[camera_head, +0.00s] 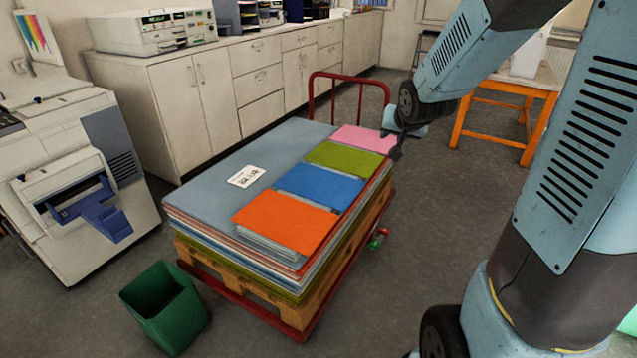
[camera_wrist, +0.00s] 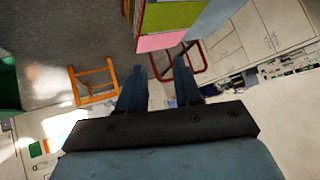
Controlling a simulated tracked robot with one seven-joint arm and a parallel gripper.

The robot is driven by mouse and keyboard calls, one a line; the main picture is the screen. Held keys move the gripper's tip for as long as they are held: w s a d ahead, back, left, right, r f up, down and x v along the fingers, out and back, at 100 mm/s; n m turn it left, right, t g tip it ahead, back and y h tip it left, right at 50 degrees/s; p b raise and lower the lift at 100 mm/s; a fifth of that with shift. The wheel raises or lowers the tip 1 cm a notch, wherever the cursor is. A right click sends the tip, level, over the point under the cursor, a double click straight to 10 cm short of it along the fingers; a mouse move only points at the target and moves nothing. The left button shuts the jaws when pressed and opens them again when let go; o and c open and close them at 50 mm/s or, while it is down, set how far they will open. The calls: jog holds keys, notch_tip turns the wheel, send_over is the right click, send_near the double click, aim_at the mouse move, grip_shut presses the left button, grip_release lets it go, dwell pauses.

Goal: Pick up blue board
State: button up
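The blue board (camera_head: 318,187) lies flat on top of the stack, between the orange board (camera_head: 285,222) and the green board (camera_head: 350,159). A pink board (camera_head: 363,138) lies past the green one. The four small boards run along the right edge of a larger grey-blue board (camera_head: 215,195). My gripper (camera_head: 396,150) is beside the pink and green boards at the stack's right edge. In the wrist view my gripper (camera_wrist: 159,66) has its two fingers apart with nothing between them. The pink board (camera_wrist: 160,41) and green board (camera_wrist: 172,14) show beyond them; the blue board does not clearly show there.
The stack rests on a wooden pallet (camera_head: 313,310) on a cart with a red handle (camera_head: 348,78). A white card (camera_head: 246,177) lies on the grey-blue board. A green bin (camera_head: 167,308), a printer (camera_head: 75,175), cabinets (camera_head: 185,115) and an orange-legged table (camera_head: 500,120) stand around.

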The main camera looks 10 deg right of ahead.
jog(key=w+a+f+m+t+y, duration=0.1)
jog(key=w+f+m+t+y, duration=0.1)
jog(key=w+f, duration=0.6)
jog(key=w+f+m+t+y, duration=0.15)
jog(key=w+f, duration=0.25)
jog(key=f, duration=0.8)
jog(key=m+t, duration=0.2)
jog(key=m, duration=0.2)
send_near(350, 202)
notch_tip(350, 202, up, 5)
jog(key=w, duration=0.1)
jog(key=s+f+m+t, duration=0.3)
jog(key=s+f+m, duration=0.2)
jog(key=f, duration=0.2)
jog(key=shift+y, duration=0.35)
jog(key=x, duration=0.9)
jog(key=f+x, duration=0.1)
jog(key=x, duration=0.3)
jog(key=shift+w+d, duration=0.3)
jog(key=shift+d, duration=0.05)
grip_shut()
